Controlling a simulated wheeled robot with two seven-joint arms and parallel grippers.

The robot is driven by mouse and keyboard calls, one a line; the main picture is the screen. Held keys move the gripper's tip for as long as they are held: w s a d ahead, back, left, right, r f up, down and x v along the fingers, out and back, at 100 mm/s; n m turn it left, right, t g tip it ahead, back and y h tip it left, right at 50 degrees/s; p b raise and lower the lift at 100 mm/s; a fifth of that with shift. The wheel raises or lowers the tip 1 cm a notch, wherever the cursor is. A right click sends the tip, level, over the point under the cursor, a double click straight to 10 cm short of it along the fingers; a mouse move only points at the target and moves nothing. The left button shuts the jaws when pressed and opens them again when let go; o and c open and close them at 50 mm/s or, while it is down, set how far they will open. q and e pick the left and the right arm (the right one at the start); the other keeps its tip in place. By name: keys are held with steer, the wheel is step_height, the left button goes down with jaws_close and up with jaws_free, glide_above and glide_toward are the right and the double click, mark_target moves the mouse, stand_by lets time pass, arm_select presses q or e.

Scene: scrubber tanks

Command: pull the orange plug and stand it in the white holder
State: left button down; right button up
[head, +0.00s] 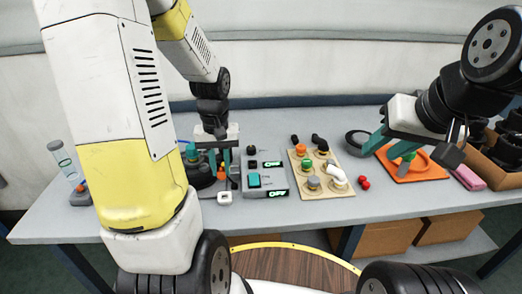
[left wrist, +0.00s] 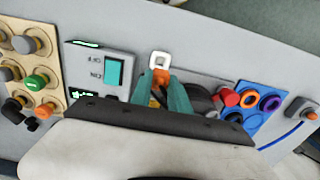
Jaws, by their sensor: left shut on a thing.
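My left gripper (left wrist: 163,92) has its teal fingers closed on the orange plug (left wrist: 161,76). The white holder (left wrist: 159,60), a small square block, lies just beyond the fingertips in the left wrist view. The plug overlaps its near edge there; I cannot tell whether the plug is in it or above it. In the head view the holder (head: 224,198) is on the table near the front edge, just below my left gripper (head: 222,173). The plug is hard to make out there. My right gripper (head: 388,146) is open and empty above the orange tray's left side.
A grey control box (head: 265,180) with a teal switch stands right of the holder. A beige board (head: 321,172) with colored knobs is farther right. The orange tray (head: 428,170) and a cardboard box (head: 487,160) are at the right. A blue rack (left wrist: 252,117) with colored rings is close to my left gripper.

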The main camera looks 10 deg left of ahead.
arm_select(q)
steer(key=shift+f, duration=3.3)
steer(key=shift+f, duration=0.15)
steer(key=shift+f, duration=0.9)
steer(key=c, duration=1.3)
jaws_free()
steer(key=shift+o, duration=0.7)
steer(key=o, duration=0.5)
